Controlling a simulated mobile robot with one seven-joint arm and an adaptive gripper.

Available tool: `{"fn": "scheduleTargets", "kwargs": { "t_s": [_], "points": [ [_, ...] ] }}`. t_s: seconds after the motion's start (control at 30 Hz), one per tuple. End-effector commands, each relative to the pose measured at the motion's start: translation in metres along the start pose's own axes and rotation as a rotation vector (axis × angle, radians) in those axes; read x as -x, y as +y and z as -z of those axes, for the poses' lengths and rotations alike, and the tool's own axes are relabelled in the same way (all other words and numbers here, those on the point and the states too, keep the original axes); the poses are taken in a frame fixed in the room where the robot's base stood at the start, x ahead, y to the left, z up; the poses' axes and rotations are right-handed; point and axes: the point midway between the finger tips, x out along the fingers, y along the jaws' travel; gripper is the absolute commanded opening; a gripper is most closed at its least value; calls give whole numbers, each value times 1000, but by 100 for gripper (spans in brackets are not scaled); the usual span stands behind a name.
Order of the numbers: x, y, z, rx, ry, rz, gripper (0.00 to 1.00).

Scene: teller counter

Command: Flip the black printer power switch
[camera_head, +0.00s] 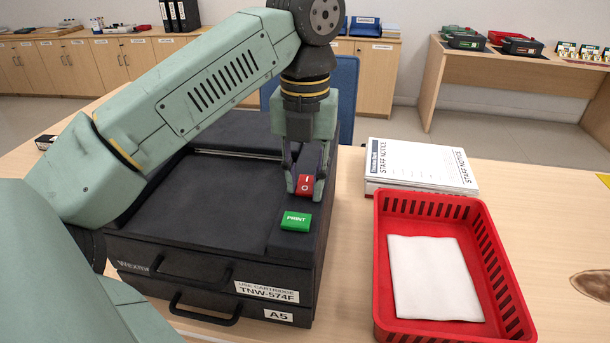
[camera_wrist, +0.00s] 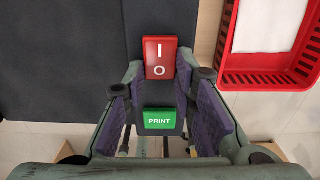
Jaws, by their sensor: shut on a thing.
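The black printer (camera_head: 165,200) stands on the counter at the centre-left. Its red power switch (camera_head: 306,184), marked I and O, sits on the printer's right strip, behind the green PRINT button (camera_head: 297,221). In the wrist view the red switch (camera_wrist: 160,58) is upper centre, with I above O, and the green PRINT button (camera_wrist: 160,119) is below it. My gripper (camera_head: 305,180) points down over the strip. Its fingertips (camera_wrist: 161,74) flank the red switch closely and are shut on it. The switch's exact tilt is hard to tell.
A red tray (camera_head: 382,270) with white paper (camera_head: 434,277) is right of the printer. A stack of staff notices (camera_head: 420,166) lies behind it. A blue chair (camera_head: 346,90) stands behind the counter. Bare counter shows between printer and tray.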

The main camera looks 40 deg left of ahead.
Motion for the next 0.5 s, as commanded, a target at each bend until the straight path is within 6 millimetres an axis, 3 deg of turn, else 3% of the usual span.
{"fn": "scheduleTargets", "kwargs": {
  "t_s": [0.23,0.5],
  "points": [
    [3,-1,-1,-1,23,1,0],
    [8,0,-7,0,213,0,0]
  ]
}}
